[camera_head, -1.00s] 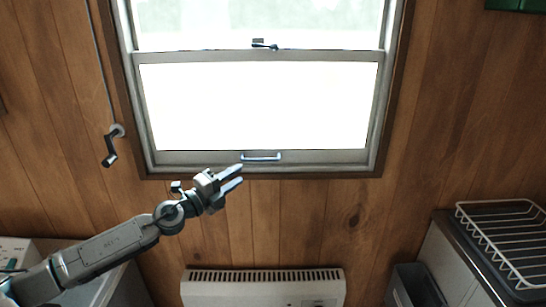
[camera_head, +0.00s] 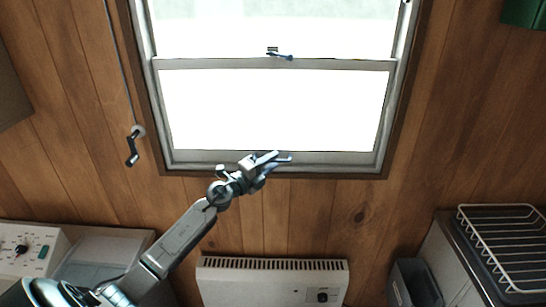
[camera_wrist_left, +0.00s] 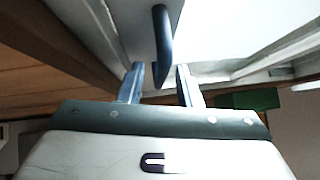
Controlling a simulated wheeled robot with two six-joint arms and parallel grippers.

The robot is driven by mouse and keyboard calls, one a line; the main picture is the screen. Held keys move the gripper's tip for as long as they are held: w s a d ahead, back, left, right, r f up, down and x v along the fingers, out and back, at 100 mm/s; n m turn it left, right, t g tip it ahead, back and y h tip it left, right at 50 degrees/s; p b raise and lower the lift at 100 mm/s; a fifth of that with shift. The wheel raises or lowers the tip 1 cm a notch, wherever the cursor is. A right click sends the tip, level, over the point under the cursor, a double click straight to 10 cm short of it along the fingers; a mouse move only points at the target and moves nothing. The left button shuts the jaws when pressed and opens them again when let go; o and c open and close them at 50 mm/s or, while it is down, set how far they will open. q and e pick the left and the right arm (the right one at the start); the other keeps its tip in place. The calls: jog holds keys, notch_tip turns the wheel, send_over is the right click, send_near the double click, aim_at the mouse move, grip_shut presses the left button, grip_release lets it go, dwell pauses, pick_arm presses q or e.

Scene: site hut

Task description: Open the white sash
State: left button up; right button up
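The white sash (camera_head: 215,63) is the lower pane of the window, and its bottom rail sits at the foot of the frame. A latch (camera_head: 280,55) sits on its top rail. The sash's bar handle is mostly hidden behind my left gripper (camera_head: 278,158) in the head view. In the left wrist view the dark curved handle (camera_wrist_left: 163,40) shows large, its lower end between the two spread fingers of the left gripper (camera_wrist_left: 160,82). The gripper is open, with visible room around the bar. I cannot tell whether a finger touches it. My right gripper is not in view.
A crank on a rod (camera_head: 134,146) hangs left of the window. A white heater (camera_head: 230,285) stands below it. A dish rack (camera_head: 500,240) is at the right, beside a grey bin (camera_head: 415,285). A white unit with knobs (camera_head: 35,248) is at lower left. A green box (camera_head: 524,12) is top right.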

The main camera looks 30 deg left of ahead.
pick_arm(q)
jog(key=shift+w+d, duration=0.15)
jog(key=shift+w, duration=0.35)
jog(key=shift+r, duration=0.1)
grip_shut()
